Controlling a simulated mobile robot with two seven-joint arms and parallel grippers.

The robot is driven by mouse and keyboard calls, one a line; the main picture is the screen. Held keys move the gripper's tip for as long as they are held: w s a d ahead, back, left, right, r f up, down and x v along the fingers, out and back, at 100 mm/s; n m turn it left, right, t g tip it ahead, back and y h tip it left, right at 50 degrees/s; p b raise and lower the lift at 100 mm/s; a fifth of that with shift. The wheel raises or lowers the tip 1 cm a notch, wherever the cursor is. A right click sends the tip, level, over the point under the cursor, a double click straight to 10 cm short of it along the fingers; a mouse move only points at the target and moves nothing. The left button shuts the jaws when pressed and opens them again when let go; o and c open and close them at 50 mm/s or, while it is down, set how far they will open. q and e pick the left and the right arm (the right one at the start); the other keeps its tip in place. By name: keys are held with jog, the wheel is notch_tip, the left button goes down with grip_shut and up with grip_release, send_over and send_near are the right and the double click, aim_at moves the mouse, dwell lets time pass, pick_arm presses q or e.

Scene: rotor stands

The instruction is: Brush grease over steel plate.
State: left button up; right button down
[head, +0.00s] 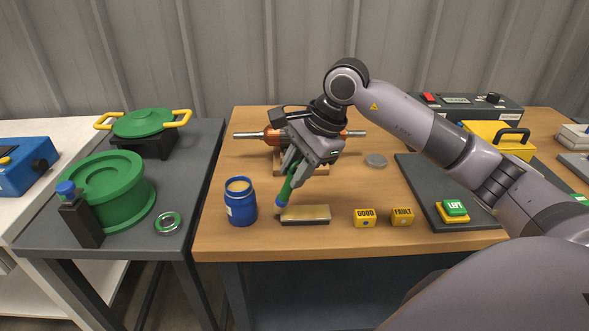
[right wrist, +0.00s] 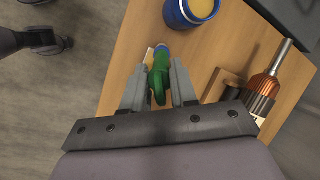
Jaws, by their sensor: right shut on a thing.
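My right gripper (head: 291,168) is shut on a green-handled brush (head: 286,190), held tilted with its blue lower end down at the left end of the steel plate. I cannot tell if the tip touches. The steel plate (head: 312,215) is a flat block with a yellowish-brown top, lying near the table's front edge. A blue grease jar (head: 241,207), open with yellowish grease inside, stands just left of the plate. In the right wrist view the brush (right wrist: 160,80) sits between the fingers (right wrist: 158,88), and the jar (right wrist: 190,12) is at the top. My left gripper is not in view.
A rotor (head: 270,136) with a copper-coloured middle lies on a wooden stand behind the brush. Yellow GOOD (head: 364,218) and FAULT (head: 402,217) blocks stand right of the plate. A dark mat (head: 420,190) with a green LEFT button lies further right. A grey table with green containers (head: 110,190) is at left.

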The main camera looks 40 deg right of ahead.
notch_tip(320, 180, up, 2)
jog(key=shift+d+r, duration=0.1)
jog(key=shift+r, duration=0.05)
jog(key=shift+p+v, duration=0.7)
jog(key=shift+v, duration=0.1)
jog(key=shift+w+r+p, duration=0.1)
jog(key=shift+r+p, duration=1.15)
jog(key=shift+r, duration=0.8)
